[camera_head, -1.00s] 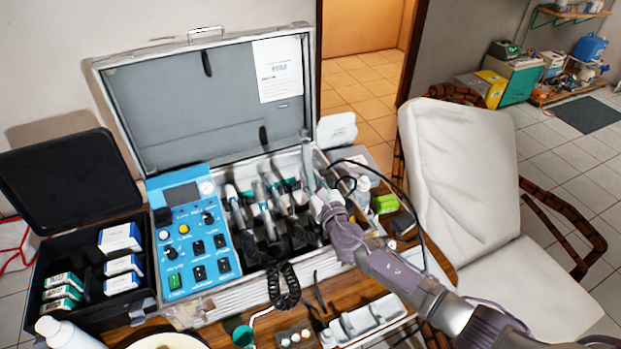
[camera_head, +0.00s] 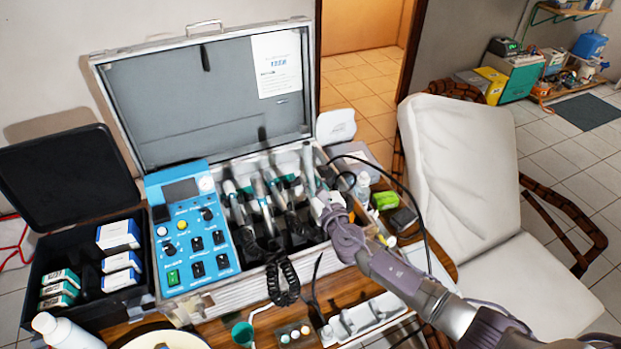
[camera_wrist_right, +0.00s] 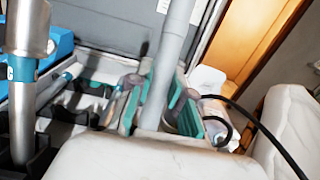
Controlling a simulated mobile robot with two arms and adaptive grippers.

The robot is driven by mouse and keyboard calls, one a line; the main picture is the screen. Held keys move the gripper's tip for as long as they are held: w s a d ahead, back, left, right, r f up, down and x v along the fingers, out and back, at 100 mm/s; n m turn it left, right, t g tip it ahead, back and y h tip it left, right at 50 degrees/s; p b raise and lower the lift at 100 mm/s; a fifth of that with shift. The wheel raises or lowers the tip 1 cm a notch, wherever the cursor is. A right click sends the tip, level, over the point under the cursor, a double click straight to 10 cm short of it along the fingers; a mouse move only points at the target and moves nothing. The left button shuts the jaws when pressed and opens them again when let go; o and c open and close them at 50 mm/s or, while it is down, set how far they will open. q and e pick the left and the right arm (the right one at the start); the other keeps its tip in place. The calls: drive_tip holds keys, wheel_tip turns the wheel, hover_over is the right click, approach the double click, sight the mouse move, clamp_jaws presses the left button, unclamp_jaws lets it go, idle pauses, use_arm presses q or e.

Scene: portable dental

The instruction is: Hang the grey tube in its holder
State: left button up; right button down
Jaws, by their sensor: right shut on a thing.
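The grey tube (camera_wrist_right: 172,62) stands nearly upright in the right wrist view. My right gripper (camera_wrist_right: 155,108) is shut on its lower part, with teal pads at either side. In the head view the tube (camera_head: 308,168) and my right gripper (camera_head: 322,200) are over the right end of the open case. A row of black holders (camera_head: 268,238) stands in the case, left of the gripper, with other handpieces hanging in them. The tube's own holder is hard to make out, and the tube's lower end is hidden by the gripper. My left gripper is out of view.
The blue control panel (camera_head: 187,232) fills the case's left side, and the raised lid (camera_head: 215,100) stands behind. A black cable (camera_head: 405,195) loops right of the gripper. A coiled black cord (camera_head: 284,280) hangs over the front edge. A white chair (camera_head: 462,165) stands at right.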

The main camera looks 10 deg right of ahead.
sight(313, 191)
drive_tip(key=shift+s+d+f+b, duration=0.1)
drive_tip(key=shift+s+f+b, duration=0.15)
drive_tip(key=shift+f+b, duration=0.35)
drive_tip(key=shift+s+f+b, duration=0.2)
drive_tip(key=shift+f+b, duration=0.25)
drive_tip(key=shift+f, duration=0.25)
drive_tip(key=shift+f, duration=0.15)
drive_tip(key=shift+s+f+b, duration=0.25)
drive_tip(key=shift+f+b, duration=0.35)
drive_tip(key=shift+f, duration=0.05)
drive_tip(key=shift+s+f+b, duration=0.25)
drive_tip(key=shift+f+b, duration=0.35)
drive_tip(key=c, duration=1)
unclamp_jaws()
drive_tip(key=shift+s, duration=0.1)
drive_tip(key=shift+s+d+p, duration=0.15)
drive_tip(key=shift+s+p, duration=0.05)
drive_tip(key=shift+s, duration=0.45)
drive_tip(key=shift+s+d+p, duration=0.15)
drive_tip(key=shift+s, duration=0.5)
drive_tip(key=shift+s+d, duration=0.25)
drive_tip(key=shift+s, duration=1.05)
drive_tip(key=shift+s+d, duration=0.25)
drive_tip(key=shift+s, duration=1)
